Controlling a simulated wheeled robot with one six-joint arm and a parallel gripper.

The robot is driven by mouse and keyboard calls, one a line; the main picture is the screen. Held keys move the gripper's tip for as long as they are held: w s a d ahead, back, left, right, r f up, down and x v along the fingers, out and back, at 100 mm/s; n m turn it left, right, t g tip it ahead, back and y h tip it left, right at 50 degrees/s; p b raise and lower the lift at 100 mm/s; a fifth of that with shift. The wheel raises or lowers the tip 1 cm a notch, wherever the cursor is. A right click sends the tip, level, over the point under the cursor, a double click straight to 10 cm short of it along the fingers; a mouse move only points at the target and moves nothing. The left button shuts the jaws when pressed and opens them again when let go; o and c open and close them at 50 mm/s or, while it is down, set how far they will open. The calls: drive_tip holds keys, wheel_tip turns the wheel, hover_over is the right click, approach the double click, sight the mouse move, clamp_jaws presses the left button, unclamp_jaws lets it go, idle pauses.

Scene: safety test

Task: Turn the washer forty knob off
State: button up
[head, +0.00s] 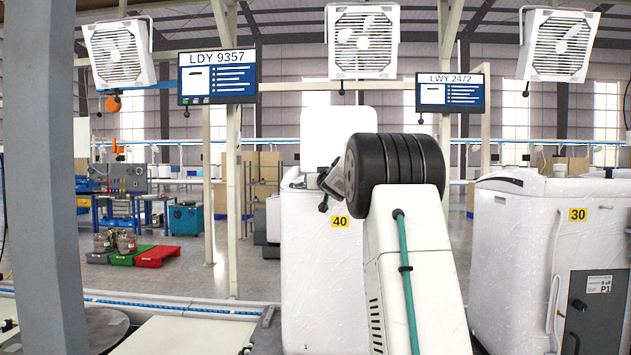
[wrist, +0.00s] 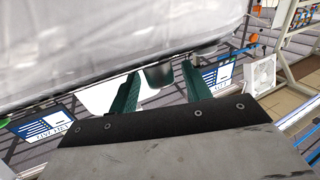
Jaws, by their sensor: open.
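The washer marked 40 (head: 312,270) is a white, wrapped machine in the middle of the head view, with a yellow 40 label (head: 340,222). My arm covers its right part. In the wrist view a wrapped pale side (wrist: 110,40) fills the upper left. My gripper (wrist: 161,72) is open, with two green fingers apart. A dark rounded thing, seemingly the knob (wrist: 160,77), shows between the fingers at the edge of the wrapped side. I cannot tell whether a finger touches it, nor which way it is turned. In the head view my gripper is mostly hidden behind my arm.
A grey post (head: 45,180) stands at the left. Screens (head: 217,76) and white fans (head: 363,42) hang above. Floor shows behind, at left.

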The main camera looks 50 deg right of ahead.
drive_tip(key=shift+w+d, duration=0.15)
drive_tip(key=shift+w, duration=0.15)
drive_tip(key=c, duration=0.9)
drive_tip(key=shift+c, duration=0.2)
drive_tip(key=shift+n+t+y, duration=0.3)
drive_tip(key=shift+n+y, duration=0.4)
drive_tip(key=n+y, duration=0.4)
drive_tip(key=y, duration=0.1)
drive_tip(key=shift+t, duration=0.3)
drive_tip(key=shift+n+g+y, duration=0.6)
drive_tip(key=shift+n+y, duration=1.9)
drive_tip(key=shift+y, duration=0.3)
